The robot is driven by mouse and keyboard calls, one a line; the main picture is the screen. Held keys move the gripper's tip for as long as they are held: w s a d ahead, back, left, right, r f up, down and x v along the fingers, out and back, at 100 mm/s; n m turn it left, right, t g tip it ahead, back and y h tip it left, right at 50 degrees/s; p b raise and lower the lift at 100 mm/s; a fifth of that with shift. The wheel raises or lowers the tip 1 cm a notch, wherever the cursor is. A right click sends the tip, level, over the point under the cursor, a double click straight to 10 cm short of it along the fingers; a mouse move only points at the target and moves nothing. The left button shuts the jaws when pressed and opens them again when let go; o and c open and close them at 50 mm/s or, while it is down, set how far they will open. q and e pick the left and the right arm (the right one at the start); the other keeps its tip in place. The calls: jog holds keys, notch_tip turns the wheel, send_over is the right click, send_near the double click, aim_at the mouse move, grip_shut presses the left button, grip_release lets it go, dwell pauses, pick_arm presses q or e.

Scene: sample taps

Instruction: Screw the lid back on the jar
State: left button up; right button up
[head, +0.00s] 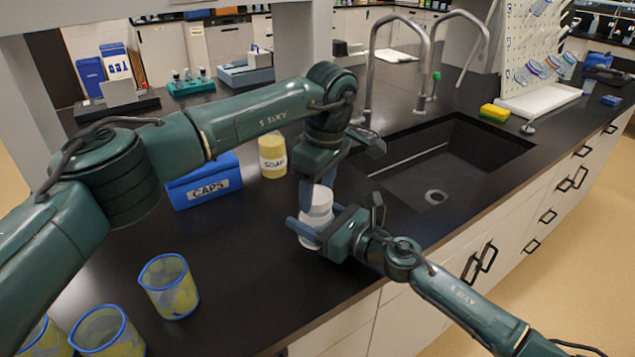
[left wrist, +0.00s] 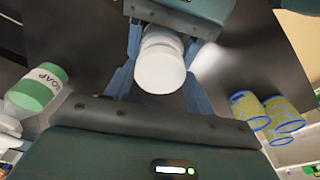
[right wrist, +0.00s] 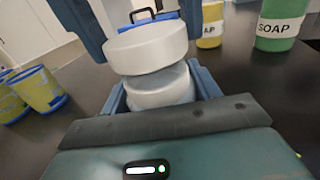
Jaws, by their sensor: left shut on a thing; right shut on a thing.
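The white lid (head: 322,196) is between the fingers of my left gripper (head: 318,203), which reaches down from above and is shut on it. The lid's round top faces me in the left wrist view (left wrist: 160,70). The white jar (head: 311,229) is directly below, held by my right gripper (head: 318,232), which comes in from the right and is shut around its side. In the right wrist view the lid (right wrist: 146,46) sits over the jar (right wrist: 160,90), looking tilted against it and slightly left. I cannot tell whether they touch. Fingers hide parts of both.
A blue CAPS bin (head: 203,182) and a yellow soap bottle (head: 272,155) stand behind the jar. Blue-rimmed yellow cups (head: 168,287) are at the front left. The sink (head: 450,165) is to the right. The counter's front edge is close to the jar.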

pick_arm(q)
jog(key=shift+f, duration=0.55)
dwell(0.4)
pick_arm(e)
grip_shut()
pick_arm(q)
jog(key=m, duration=0.8)
jog(key=shift+a+t+h, duration=0.1)
jog(key=shift+t+h, duration=0.2)
jog(key=shift+h, duration=0.1)
jog(key=m, duration=0.6)
jog(key=shift+m+h, duration=0.3)
jog(key=shift+h, duration=0.1)
jog(key=m, duration=0.5)
jog(key=shift+a+h, duration=0.1)
jog(key=shift+h, duration=0.2)
jog(key=o, duration=0.9)
